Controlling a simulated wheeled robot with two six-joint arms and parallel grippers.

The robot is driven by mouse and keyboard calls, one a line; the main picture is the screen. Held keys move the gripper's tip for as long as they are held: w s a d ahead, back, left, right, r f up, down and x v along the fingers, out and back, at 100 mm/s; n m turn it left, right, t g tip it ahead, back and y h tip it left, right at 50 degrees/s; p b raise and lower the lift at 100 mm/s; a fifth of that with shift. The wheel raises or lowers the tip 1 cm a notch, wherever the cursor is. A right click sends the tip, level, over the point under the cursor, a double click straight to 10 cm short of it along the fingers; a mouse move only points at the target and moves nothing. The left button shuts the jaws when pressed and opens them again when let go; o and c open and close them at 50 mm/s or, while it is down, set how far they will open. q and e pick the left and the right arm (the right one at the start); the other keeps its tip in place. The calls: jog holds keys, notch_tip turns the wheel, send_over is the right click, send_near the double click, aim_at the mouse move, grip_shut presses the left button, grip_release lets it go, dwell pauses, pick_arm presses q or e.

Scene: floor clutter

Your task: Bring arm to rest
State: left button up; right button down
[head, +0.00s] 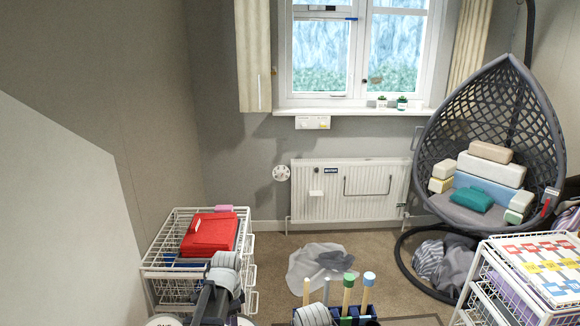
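A dark grey arm link of mine with pale ribbed parts rises at the bottom left of the head view, in front of the white wire drawer unit (196,213). No fingertips can be made out on it, so I cannot tell whether my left gripper is open or shut. A similar pale ribbed part shows at the bottom middle edge, mostly cut off. My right gripper cannot be seen. I see nothing held.
A red case (208,234) lies on the drawer unit. Grey cloth (322,268) lies on the carpet. A dark blue holder (362,320) with several upright sticks stands at the bottom. A hanging chair (455,135) and a second rack (478,300) are on the right.

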pick_arm(q)
jog(key=s+d+r+n+p, duration=0.1)
jog(key=s+d+n, duration=0.7)
jog(key=s, duration=0.8)
jog(key=d, duration=0.3)
jog(key=shift+d+r+y, duration=0.15)
jog(key=shift+d+y, duration=0.15)
jog(key=shift+d, duration=0.1)
